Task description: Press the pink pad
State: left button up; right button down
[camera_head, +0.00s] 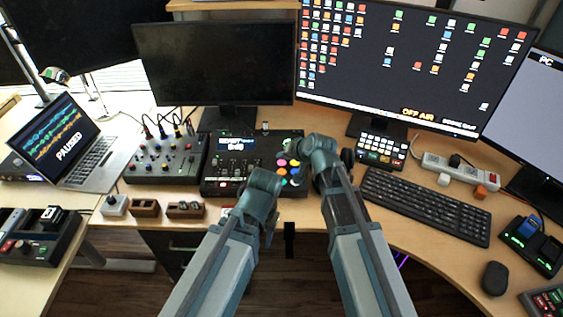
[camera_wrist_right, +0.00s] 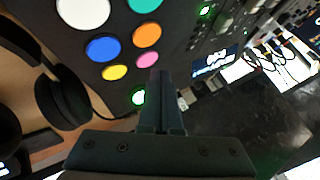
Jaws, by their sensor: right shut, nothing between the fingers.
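The pink pad (camera_head: 281,162) is a small round pad on the black drum-pad unit (camera_head: 225,188) at the desk's middle. In the right wrist view the pink pad (camera_wrist_right: 148,60) lies just past the fingertips, its lower edge partly covered by them. My right gripper (camera_wrist_right: 158,73) is shut and empty; I cannot tell whether it touches the pad. In the head view it hangs over the unit's back right part, mostly hidden by its wrist. My left arm ends in front of the unit; its fingers cannot be made out.
Yellow (camera_wrist_right: 115,72), orange (camera_wrist_right: 147,36), blue (camera_wrist_right: 103,47), teal and white pads sit close beside the pink one. A green-lit button (camera_wrist_right: 138,97) is near the fingers. Headphones (camera_wrist_right: 50,90) lie right beside the unit. A mixer (camera_head: 165,160) and a keyboard (camera_head: 425,205) flank it.

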aim_at(283, 165)
jog(key=shift+f, duration=0.1)
dwell(0.6)
jog(key=shift+f+b, duration=0.35)
jog(key=shift+b, duration=0.1)
jog(key=shift+f, duration=0.25)
dwell(0.4)
jog(key=shift+r, duration=0.1)
jog(key=shift+r+p, duration=0.45)
jog(key=shift+r, duration=0.2)
notch_tip(283, 165, up, 6)
jog(key=p, duration=0.6)
